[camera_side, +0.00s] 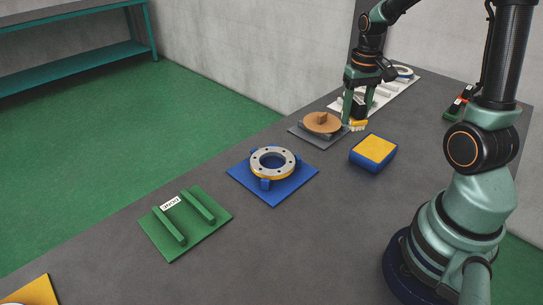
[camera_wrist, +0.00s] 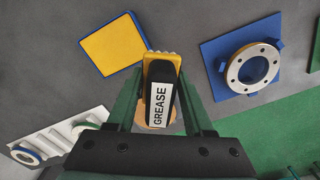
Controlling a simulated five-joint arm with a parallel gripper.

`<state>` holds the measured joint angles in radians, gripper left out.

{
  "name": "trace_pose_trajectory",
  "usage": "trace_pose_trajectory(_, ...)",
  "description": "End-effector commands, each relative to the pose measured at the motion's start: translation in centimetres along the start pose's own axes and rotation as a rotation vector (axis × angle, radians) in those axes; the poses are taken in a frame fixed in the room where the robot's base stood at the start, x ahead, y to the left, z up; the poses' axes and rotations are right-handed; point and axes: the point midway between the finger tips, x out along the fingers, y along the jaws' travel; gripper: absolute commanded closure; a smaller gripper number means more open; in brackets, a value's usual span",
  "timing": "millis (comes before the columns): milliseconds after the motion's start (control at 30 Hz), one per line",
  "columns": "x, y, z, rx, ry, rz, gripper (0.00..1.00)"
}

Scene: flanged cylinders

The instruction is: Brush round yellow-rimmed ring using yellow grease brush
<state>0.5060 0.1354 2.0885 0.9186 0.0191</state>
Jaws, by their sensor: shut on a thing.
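The yellow-rimmed ring (camera_side: 272,153) has a light grey face with several holes and sits between blue blocks on a blue plate (camera_side: 290,190). In the wrist view the ring (camera_wrist: 236,70) is at the upper right. My gripper (camera_side: 357,108) is at the far end of the table, shut on the grease brush. The brush (camera_wrist: 162,95) has a black body labelled GREASE and a yellow head, which also shows in the side view (camera_side: 356,126) pointing down. The brush is apart from the ring. Its head is close beside a tan disc (camera_side: 318,121); contact cannot be told.
The tan disc lies on a grey plate with a knob on top. A blue block with a yellow top (camera_side: 373,149) stands to the right. A green plate with two rails (camera_side: 186,221) is nearer. A white rack (camera_side: 395,90) with a ring is behind my gripper. Grey table between is clear.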

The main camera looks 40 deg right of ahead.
Motion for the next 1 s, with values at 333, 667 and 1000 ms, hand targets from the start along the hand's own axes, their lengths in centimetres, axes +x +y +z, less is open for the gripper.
trace_pose_trajectory(333, 2.2, 8.4, 0.1, 0.245, 0.001, 0.0, 0.93)
trace_pose_trajectory(667, 4.1, 8.9, 0.2, 0.262, -0.003, -0.001, 0.93)
trace_pose_trajectory(1000, 7.3, 8.9, 0.2, 0.26, -0.001, 0.0, 0.93)
